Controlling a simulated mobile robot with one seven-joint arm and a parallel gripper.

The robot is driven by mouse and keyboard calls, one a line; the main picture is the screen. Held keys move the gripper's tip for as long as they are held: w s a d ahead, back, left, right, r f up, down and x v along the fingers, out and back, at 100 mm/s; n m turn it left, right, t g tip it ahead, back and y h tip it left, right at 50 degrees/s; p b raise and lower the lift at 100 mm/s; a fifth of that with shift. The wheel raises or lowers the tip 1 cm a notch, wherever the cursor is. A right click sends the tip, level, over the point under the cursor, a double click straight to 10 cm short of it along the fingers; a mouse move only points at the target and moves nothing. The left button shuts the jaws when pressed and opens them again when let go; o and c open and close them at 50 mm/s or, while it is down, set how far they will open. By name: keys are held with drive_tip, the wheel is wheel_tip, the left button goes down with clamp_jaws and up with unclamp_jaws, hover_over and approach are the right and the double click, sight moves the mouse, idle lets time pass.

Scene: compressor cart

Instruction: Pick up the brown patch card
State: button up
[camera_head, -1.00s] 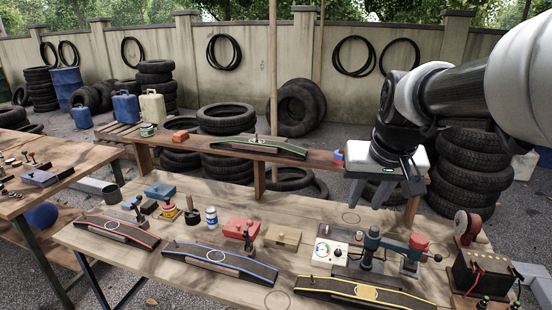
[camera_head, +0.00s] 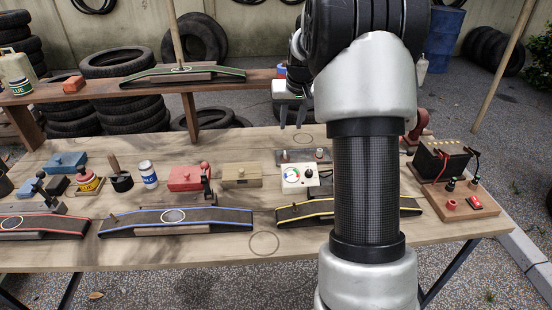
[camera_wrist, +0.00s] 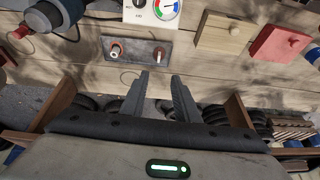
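I cannot make out a card that is clearly the brown patch card in either view. A tan-brown wooden box (camera_head: 242,175) with a small knob sits mid-bench; it also shows in the wrist view (camera_wrist: 226,35). A red box (camera_head: 184,179) is beside it, and a blue box (camera_head: 66,162) is at the left. My gripper (camera_head: 292,126) hangs over the back edge of the bench, apart from the boxes. My arm hides part of the bench right of centre.
A white gauge box (camera_head: 298,178) and a metal plate with two knobs (camera_wrist: 138,50) are near my gripper. Curved strips, such as the blue-edged one (camera_head: 175,221), line the front. A raised shelf (camera_head: 45,95) runs behind. A battery (camera_head: 440,163) stands at the right.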

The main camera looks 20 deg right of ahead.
drive_tip(key=b, duration=0.2)
hover_over(286, 161)
drive_tip(key=s, duration=0.2)
drive_tip(key=f, duration=1.1)
drive_tip(key=shift+w+a+f, duration=0.1)
drive_tip(key=shift+w+a, duration=0.05)
drive_tip(key=shift+w, duration=0.05)
drive_tip(key=b+x, duration=0.1)
drive_tip(key=x, duration=0.4)
drive_tip(key=shift+s+f, duration=0.2)
clamp_jaws()
